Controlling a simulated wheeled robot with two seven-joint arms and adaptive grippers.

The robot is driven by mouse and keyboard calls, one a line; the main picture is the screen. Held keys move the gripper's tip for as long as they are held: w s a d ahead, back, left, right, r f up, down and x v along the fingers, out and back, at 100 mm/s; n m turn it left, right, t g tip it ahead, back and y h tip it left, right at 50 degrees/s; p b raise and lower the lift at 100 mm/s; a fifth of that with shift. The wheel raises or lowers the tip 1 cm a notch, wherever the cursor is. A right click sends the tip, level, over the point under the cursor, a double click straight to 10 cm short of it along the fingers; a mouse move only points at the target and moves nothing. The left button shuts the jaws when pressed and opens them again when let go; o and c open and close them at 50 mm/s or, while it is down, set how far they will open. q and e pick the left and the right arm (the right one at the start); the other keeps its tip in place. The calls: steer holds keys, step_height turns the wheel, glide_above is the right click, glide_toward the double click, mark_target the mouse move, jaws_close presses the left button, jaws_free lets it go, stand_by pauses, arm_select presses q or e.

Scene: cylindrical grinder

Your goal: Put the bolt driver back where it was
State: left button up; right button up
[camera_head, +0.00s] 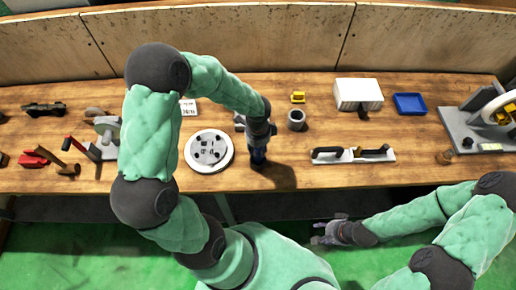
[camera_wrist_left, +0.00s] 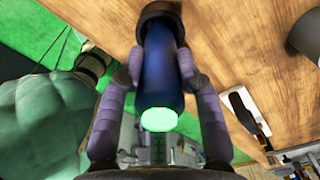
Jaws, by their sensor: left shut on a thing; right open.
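The bolt driver (camera_wrist_left: 163,70) is a blue cylinder with a dark collar at one end and a pale green cap at the other. It lies between the two purple fingers of my left gripper (camera_wrist_left: 162,85) in the left wrist view. In the head view the dark bolt driver (camera_head: 258,158) stands roughly upright under my left gripper (camera_head: 259,140), over the front of the table, right of a round white plate. I cannot tell whether its lower end touches the wood. My right gripper (camera_head: 328,234) is open and empty, in front of the table edge.
On the wooden table (camera_head: 225,85), a grey hollow cylinder (camera_head: 296,120) stands just right of my left gripper. A white flange plate (camera_head: 209,151) is left of it. A white rack with dark tools (camera_head: 325,157), white box (camera_head: 358,93) and blue tray (camera_head: 409,103) are to the right.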

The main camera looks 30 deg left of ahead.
arm_select(q)
steer(key=shift+f, duration=0.2)
steer(key=o, duration=1.1)
steer(key=shift+o, duration=0.2)
steer(key=shift+r, duration=0.2)
step_height(320, 180, up, 12)
steer(key=shift+p, duration=0.95)
